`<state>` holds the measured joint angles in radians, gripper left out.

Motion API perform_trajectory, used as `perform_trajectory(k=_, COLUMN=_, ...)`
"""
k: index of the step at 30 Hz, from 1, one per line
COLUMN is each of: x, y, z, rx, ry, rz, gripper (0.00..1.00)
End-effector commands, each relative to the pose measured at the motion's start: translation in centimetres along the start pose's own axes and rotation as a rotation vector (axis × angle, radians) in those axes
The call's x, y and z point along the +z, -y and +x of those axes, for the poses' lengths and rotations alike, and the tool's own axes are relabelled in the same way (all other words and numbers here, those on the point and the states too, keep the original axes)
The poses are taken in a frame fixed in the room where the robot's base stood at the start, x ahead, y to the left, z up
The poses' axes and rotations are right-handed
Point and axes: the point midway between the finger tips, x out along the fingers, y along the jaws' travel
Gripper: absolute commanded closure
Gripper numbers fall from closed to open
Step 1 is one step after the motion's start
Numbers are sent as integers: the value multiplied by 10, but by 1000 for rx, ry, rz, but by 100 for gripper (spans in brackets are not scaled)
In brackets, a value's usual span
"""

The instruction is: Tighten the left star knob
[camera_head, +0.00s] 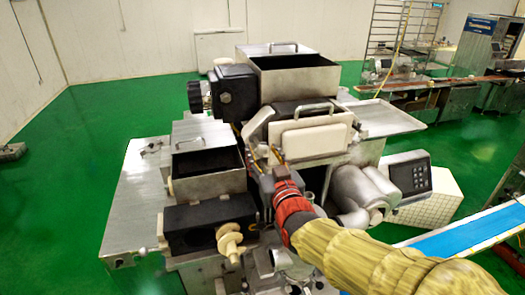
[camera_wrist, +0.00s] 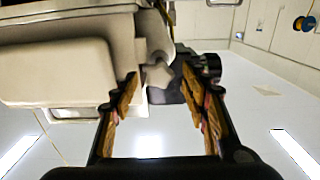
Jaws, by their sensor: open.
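The encrusting machine (camera_head: 300,80) stands in front of me, with a cream block (camera_head: 312,138) on its front. In the wrist view, a small pale lobed knob (camera_wrist: 158,75), which looks like the left star knob, sits below a rounded bracket (camera_wrist: 153,35) beside that block. My gripper (camera_head: 263,156) is at the left of the block in the head view, and it hides the knob there. In the wrist view my gripper (camera_wrist: 158,80) is open, with its brown-padded fingers on either side of the knob. The knob appears between the fingertips; contact cannot be told.
A black box with a dark round knob (camera_head: 197,97) is left of the upper hopper (camera_head: 290,75). A lower hopper (camera_head: 207,170) and a cream spiral part (camera_head: 230,240) stand to the left. A control panel (camera_head: 410,175) and blue conveyor (camera_head: 470,235) are at right.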

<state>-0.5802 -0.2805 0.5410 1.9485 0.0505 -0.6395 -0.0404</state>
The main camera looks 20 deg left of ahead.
Motion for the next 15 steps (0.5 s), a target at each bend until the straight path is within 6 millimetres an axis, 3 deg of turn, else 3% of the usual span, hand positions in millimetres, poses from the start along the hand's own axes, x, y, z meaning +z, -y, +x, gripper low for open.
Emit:
perform_trajectory(k=12, x=0, y=0, z=8, rx=0, ry=1, rz=0, gripper=54)
perform_trajectory(k=15, x=1, y=0, z=8, rx=0, ry=1, rz=0, gripper=60)
